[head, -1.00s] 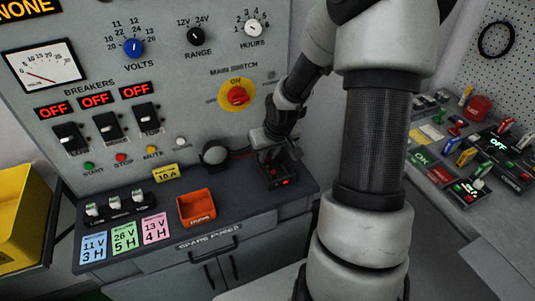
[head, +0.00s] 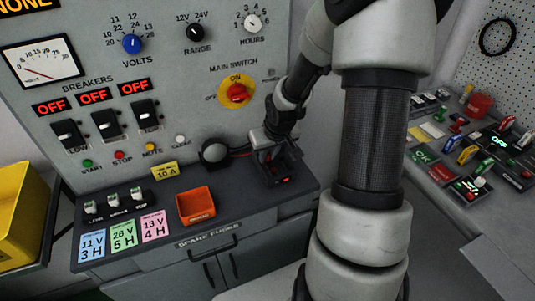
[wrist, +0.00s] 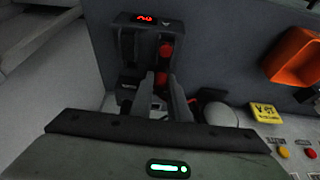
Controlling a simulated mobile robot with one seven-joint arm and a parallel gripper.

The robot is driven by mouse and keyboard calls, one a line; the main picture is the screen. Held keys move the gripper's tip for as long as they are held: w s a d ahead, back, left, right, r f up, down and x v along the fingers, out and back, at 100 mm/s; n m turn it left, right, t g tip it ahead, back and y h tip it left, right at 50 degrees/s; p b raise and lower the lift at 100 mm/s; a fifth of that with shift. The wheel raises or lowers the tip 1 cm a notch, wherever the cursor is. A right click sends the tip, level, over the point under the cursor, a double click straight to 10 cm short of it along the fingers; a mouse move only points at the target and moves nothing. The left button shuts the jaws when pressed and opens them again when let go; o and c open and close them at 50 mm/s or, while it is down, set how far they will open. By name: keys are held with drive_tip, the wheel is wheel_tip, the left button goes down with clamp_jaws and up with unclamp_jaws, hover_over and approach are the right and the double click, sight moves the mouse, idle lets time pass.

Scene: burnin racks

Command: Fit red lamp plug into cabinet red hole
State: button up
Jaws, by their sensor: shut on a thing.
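My gripper (head: 268,143) is low over the right end of the dark counter, at a black box (head: 284,171) with a small red light. In the wrist view, its two fingers reach toward that box, whose red display (wrist: 145,18) shows at the far side. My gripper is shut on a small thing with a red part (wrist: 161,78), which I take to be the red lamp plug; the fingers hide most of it. Another red round part (wrist: 167,50) shows just beyond it. I cannot tell whether the plug touches the box, and I cannot make out a red hole.
A grey dome (head: 215,151) with a red cord stands left of my gripper. An orange bin (head: 196,206) and a yellow 10 A tag (head: 165,171) are farther left. The upright cabinet panel (head: 180,85) rises behind. A cluttered bench (head: 440,150) is at the right.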

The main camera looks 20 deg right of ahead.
drive_tip(key=o, duration=1.3)
drive_tip(key=shift+o, duration=0.2)
drive_tip(key=shift+r+p, duration=2.5)
drive_tip(key=shift+r, duration=0.25)
